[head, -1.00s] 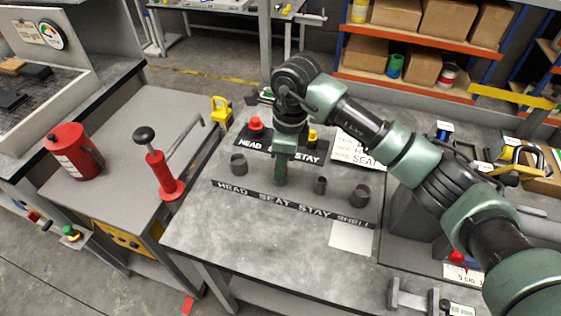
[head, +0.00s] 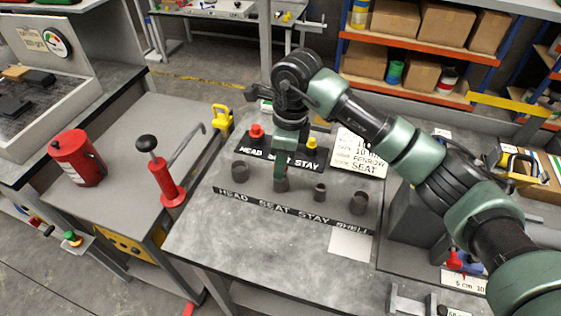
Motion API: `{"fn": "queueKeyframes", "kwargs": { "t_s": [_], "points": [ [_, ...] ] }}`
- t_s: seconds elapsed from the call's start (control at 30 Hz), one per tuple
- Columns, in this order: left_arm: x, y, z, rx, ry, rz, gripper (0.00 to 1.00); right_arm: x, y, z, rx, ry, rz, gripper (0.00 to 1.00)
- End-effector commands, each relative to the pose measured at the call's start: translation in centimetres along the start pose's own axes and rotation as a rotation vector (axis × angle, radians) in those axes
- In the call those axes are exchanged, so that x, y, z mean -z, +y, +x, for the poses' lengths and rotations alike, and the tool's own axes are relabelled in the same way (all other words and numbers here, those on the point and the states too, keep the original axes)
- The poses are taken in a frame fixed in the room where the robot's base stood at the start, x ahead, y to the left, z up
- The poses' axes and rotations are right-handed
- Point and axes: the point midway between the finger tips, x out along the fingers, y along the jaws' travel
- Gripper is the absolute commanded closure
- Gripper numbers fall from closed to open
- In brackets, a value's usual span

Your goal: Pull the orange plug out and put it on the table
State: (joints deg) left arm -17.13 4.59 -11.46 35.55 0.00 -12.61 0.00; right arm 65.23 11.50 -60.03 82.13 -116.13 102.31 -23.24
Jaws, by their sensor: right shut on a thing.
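My right gripper (head: 281,174) points down over the second tube (head: 281,185) of a row on the grey table (head: 260,250), above the word SEAT on the front label strip. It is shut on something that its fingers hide. I cannot make out an orange plug in the head view, so whether it is the held thing cannot be told. A red knob (head: 256,131) and a yellow knob (head: 311,144) stand on the black HEAD SEAT STAY board (head: 253,150) behind. My left gripper is out of view.
Other tubes stand at left (head: 240,171) and right (head: 358,203). A white sheet (head: 351,244) lies at the table's front right; the front left is bare. A red lever tool (head: 165,180) and red can (head: 76,158) stand on the left bench.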

Motion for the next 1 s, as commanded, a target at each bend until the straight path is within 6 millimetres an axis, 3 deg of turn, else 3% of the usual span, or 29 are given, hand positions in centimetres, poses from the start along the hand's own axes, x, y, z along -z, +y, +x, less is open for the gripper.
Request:
{"fn": "queueKeyframes", "kwargs": {
  "t_s": [0.6, 1.0],
  "points": [
    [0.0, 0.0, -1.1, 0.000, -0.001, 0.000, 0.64, -0.2, 0.0, -2.5, -0.001, 0.002, -0.001, 1.00],
    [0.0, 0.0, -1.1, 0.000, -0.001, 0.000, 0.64, 0.0, 0.2, -2.9, -0.001, 0.002, -0.010, 1.00]
  ]
}}
